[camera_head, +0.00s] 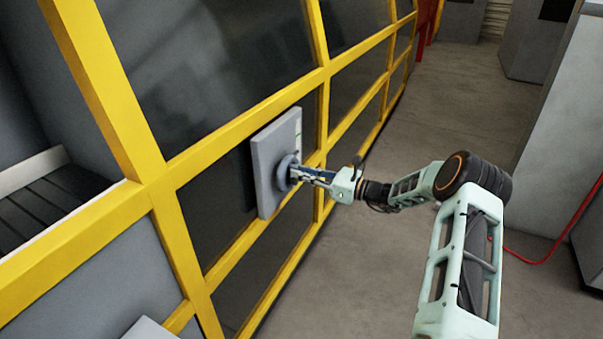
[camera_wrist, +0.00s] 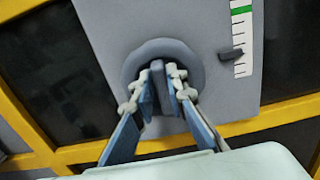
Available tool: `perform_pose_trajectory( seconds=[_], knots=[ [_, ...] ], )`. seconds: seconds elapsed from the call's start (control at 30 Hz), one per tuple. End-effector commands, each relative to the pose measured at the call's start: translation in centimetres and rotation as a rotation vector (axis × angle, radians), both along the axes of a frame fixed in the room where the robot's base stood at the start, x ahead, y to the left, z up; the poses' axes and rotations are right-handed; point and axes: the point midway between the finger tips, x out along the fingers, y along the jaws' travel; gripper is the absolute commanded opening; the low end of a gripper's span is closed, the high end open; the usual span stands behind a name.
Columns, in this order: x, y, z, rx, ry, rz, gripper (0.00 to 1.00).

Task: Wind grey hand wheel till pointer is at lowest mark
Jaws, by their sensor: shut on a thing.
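The grey hand wheel (camera_wrist: 160,49) is a round, thick disc on a flat grey panel (camera_wrist: 105,30). It also shows in the head view (camera_head: 285,168), partly behind my gripper. My gripper (camera_wrist: 158,78) faces the wheel straight on, its fingers shut on a raised part at the wheel's middle. The fingertips hide most of that part. In the head view my gripper (camera_head: 298,173) reaches the wheel from the right. A white scale (camera_wrist: 241,38) with black ticks and a green band near its top runs upright, right of the wheel. The dark pointer (camera_wrist: 231,55) is in the scale's lower part, slightly above its bottom end.
The panel is mounted on a yellow frame (camera_head: 240,112) with dark panes. A dark slatted surface (camera_head: 45,205) lies behind the frame at the left. The grey floor (camera_head: 420,110) right of the frame is mostly free. A red cable (camera_head: 548,255) and grey cabinets (camera_head: 565,130) are at the right.

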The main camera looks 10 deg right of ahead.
Motion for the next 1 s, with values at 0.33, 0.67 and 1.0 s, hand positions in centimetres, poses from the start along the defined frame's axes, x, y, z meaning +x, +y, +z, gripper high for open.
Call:
perform_pose_trajectory(
  seconds=[0.33,0.67,1.0],
  knots=[
    [-0.11,-0.02,-0.15,-0.044,-0.059,-0.001,0.0],
    [-0.49,0.24,-0.43,-0.193,-0.265,0.0,0.0],
    [-0.92,0.57,-0.84,-0.383,-0.527,0.0,0.0]
  ],
)
